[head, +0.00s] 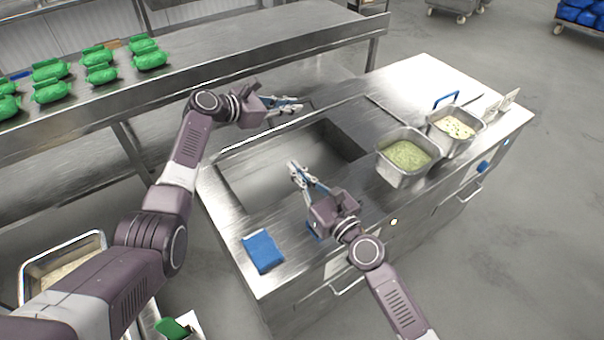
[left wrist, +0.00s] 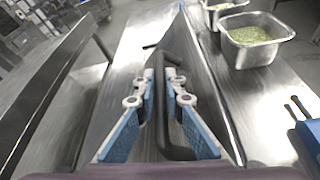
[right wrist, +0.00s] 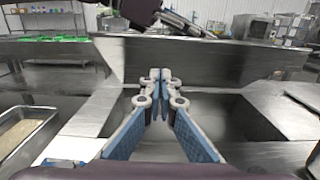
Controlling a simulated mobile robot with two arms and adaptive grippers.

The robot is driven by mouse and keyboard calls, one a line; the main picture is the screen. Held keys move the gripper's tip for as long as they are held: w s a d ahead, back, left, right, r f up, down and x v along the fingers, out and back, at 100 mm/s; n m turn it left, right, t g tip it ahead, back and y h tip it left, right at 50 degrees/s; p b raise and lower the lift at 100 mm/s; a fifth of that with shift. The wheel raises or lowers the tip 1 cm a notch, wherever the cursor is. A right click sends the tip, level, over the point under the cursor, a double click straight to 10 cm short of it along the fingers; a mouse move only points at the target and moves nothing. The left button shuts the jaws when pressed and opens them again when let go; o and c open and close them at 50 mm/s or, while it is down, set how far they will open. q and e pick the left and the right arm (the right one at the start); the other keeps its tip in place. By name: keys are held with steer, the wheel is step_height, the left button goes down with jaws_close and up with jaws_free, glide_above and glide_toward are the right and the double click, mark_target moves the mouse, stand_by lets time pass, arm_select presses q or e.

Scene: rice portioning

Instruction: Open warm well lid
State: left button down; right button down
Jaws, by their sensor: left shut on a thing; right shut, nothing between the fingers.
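The warm well (head: 262,178) is a rectangular opening in the steel counter, and its interior shows. Its steel lid (right wrist: 200,65) stands raised at the far side of the well in the right wrist view. My left gripper (head: 298,104) is at the far side of the well, shut on the lid's dark bar handle (left wrist: 160,95), which passes between its fingers in the left wrist view. My right gripper (head: 294,168) is shut and empty over the near part of the well; its closed fingertips also show in the right wrist view (right wrist: 160,78).
Two steel pans, one with green food (head: 405,157) and one with pale food (head: 455,128), sit right of the well. A blue item (head: 262,251) lies on the counter's near left corner. A steel table (head: 190,80) with several green packs (head: 150,60) stands behind.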

mark_target(270, 130)
arm_select(q)
steer(key=shift+a+f, duration=0.1)
arm_select(e)
steer(key=w+a+r, duration=0.3)
steer(key=w+a, duration=0.1)
steer(key=w, duration=0.2)
steer(key=shift+w+a, duration=0.25)
steer(key=shift+a, duration=0.15)
arm_select(q)
steer(key=shift+s+d, duration=0.1)
steer(key=shift+d, duration=0.1)
arm_select(e)
steer(key=shift+w+a+r, duration=0.2)
steer(key=shift+w+r, duration=0.3)
steer(key=shift+r, duration=0.25)
arm_select(q)
steer(key=shift+f, duration=0.1)
steer(key=c, duration=2.3)
jaws_free()
arm_select(e)
steer(key=shift+a+r, duration=0.1)
steer(key=shift+a, duration=0.05)
